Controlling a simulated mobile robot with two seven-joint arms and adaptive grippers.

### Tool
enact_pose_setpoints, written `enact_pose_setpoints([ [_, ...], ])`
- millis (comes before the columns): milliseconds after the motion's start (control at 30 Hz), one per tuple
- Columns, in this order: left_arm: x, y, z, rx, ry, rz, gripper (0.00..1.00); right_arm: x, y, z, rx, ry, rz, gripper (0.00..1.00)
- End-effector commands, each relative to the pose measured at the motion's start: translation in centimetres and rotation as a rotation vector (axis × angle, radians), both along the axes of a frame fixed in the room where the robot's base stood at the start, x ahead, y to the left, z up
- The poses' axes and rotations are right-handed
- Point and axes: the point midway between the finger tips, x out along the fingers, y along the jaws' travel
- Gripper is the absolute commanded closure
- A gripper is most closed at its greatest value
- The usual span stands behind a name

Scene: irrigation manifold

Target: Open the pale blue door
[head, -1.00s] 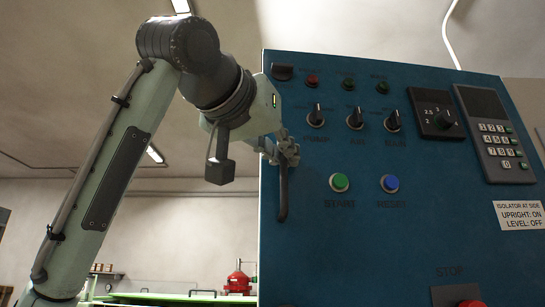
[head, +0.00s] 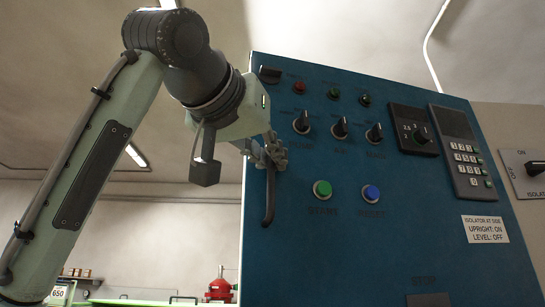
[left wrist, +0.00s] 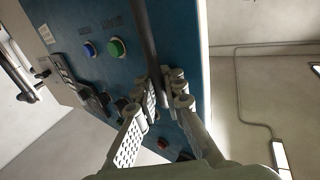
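The door is a blue panel (head: 330,255), a darker blue than the task's pale blue. It fills the right of the head view and also shows in the left wrist view (left wrist: 120,65). A dark bar handle (head: 269,200) hangs near its left edge; it also shows in the left wrist view (left wrist: 149,40). My left gripper (head: 268,154) is at the handle's upper part. In the left wrist view its two fingers (left wrist: 164,88) are closed around the bar, one on each side. My right gripper is not in view.
The door carries a green START button (head: 322,189), a blue RESET button (head: 371,193), several knobs and a keypad (head: 462,150). A pale panel with an isolator switch (head: 534,168) stands at the right. A red object (head: 220,287) is in the background at lower left.

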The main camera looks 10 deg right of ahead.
Motion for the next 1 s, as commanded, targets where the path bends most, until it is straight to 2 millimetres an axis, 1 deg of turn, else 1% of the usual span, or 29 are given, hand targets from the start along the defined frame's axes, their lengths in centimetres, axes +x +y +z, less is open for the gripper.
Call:
enact_pose_setpoints([
  [33,0.1,0.2,0.1,-0.001,0.0,0.004,0.85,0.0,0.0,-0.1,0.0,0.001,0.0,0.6],
  [67,0.1,0.2,0.1,-0.001,0.0,0.003,0.82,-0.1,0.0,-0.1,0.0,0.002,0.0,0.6],
  [333,0.0,0.1,0.0,-0.001,0.001,0.001,0.82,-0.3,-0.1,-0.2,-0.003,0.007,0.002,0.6],
  [467,-0.6,0.5,0.0,-0.001,0.0,0.0,0.82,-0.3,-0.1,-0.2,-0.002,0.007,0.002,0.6],
  [567,-1.9,1.3,0.1,-0.001,-0.003,0.0,0.82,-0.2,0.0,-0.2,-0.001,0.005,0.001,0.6],
  [833,-6.7,4.7,0.1,-0.001,-0.005,0.001,0.82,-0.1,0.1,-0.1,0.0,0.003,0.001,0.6],
  [1000,-8.9,6.2,0.1,-0.002,-0.002,0.002,0.82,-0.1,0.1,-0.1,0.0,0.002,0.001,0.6],
])
